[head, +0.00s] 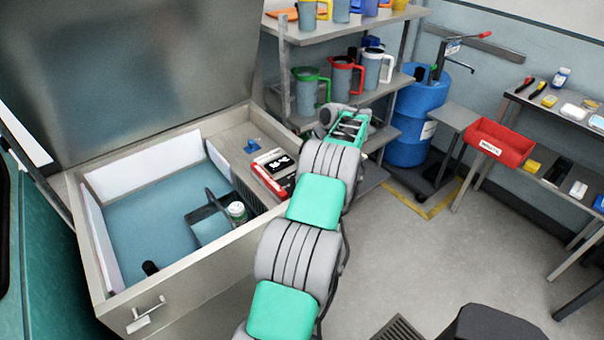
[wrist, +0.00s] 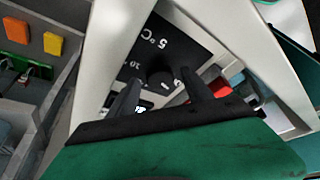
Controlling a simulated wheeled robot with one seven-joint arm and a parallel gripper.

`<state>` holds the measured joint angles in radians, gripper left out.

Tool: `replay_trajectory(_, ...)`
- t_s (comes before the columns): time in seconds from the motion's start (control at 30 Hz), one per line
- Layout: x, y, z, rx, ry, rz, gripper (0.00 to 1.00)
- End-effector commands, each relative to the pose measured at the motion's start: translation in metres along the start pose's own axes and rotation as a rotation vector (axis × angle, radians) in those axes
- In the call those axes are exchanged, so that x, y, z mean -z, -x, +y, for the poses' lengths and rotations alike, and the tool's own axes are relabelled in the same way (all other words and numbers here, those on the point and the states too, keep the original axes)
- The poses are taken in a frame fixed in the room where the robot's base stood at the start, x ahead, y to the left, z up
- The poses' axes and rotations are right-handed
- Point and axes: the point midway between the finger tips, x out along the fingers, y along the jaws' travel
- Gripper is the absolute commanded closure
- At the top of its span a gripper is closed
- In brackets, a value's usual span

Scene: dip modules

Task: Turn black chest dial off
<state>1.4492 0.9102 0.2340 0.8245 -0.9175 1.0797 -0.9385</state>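The black dial (wrist: 160,74) shows in the wrist view. It is a dark round knob on a black panel (wrist: 180,38) printed with "5°C" and other marks, which appear upside down. My gripper (wrist: 160,94) is open, with one dark finger to the left of the dial and one to the right. I cannot tell whether either finger touches it. In the head view the chest (head: 185,262) stands with its lid (head: 130,70) up. The dial cannot be made out there, and my arm hides my fingertips.
A white and red device with a dark display (head: 280,165) sits on the chest's right ledge. Shelves with jugs (head: 345,78) stand behind. A blue drum (head: 415,120) and a red bin (head: 502,142) are at the right. The floor (head: 440,260) at front right is mostly clear.

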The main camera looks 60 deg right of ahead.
Motion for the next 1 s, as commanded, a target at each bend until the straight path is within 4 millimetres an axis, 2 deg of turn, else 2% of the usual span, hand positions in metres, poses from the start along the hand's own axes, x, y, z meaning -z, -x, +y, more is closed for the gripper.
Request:
replay_trajectory(0.17,0.000,0.000,0.000,0.001,0.000,0.000,0.41)
replay_trajectory(0.27,0.000,0.008,0.001,-0.001,0.000,0.001,0.41)
replay_trajectory(0.53,0.002,0.065,0.001,0.000,-0.001,0.000,0.41)
replay_trajectory(0.6,0.001,0.074,0.001,0.000,-0.001,0.001,0.41)
replay_trajectory(0.7,0.000,0.079,0.000,0.000,0.000,0.001,0.41)
replay_trajectory(1.0,-0.001,0.078,0.000,0.000,-0.001,0.000,0.41)
